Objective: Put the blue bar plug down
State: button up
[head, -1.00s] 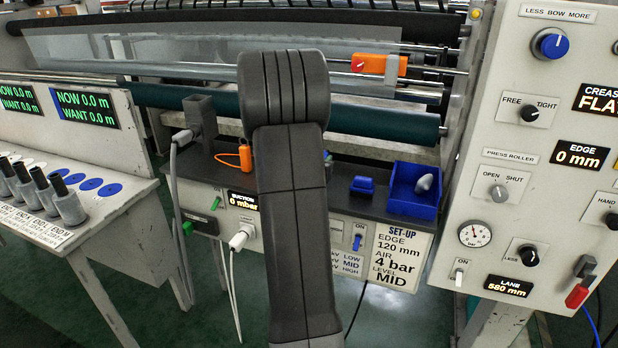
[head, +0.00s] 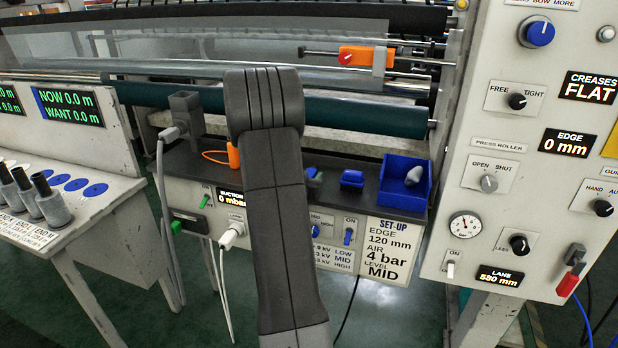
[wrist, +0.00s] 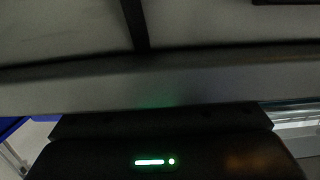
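A small blue block (head: 352,179) sits on the dark shelf (head: 336,198), left of a blue tray. A second small blue piece with a grey part (head: 313,178) shows just right of my arm, partly hidden by it. I cannot tell which, if either, is the bar plug. My arm stands upright in the middle of the head view and hides the shelf behind it. My gripper's fingers do not show in the head view.
The blue tray (head: 382,187) at the shelf's right end holds a grey rounded piece (head: 414,176). A grey socket-like block (head: 186,115) and an orange piece (head: 233,155) stand to the left. Rollers run behind. A control panel (head: 530,150) stands at the right.

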jog(key=shift+o, duration=0.8)
jog(key=shift+r, duration=0.1)
jog(key=shift+r, duration=0.15)
jog(key=v, duration=1.2)
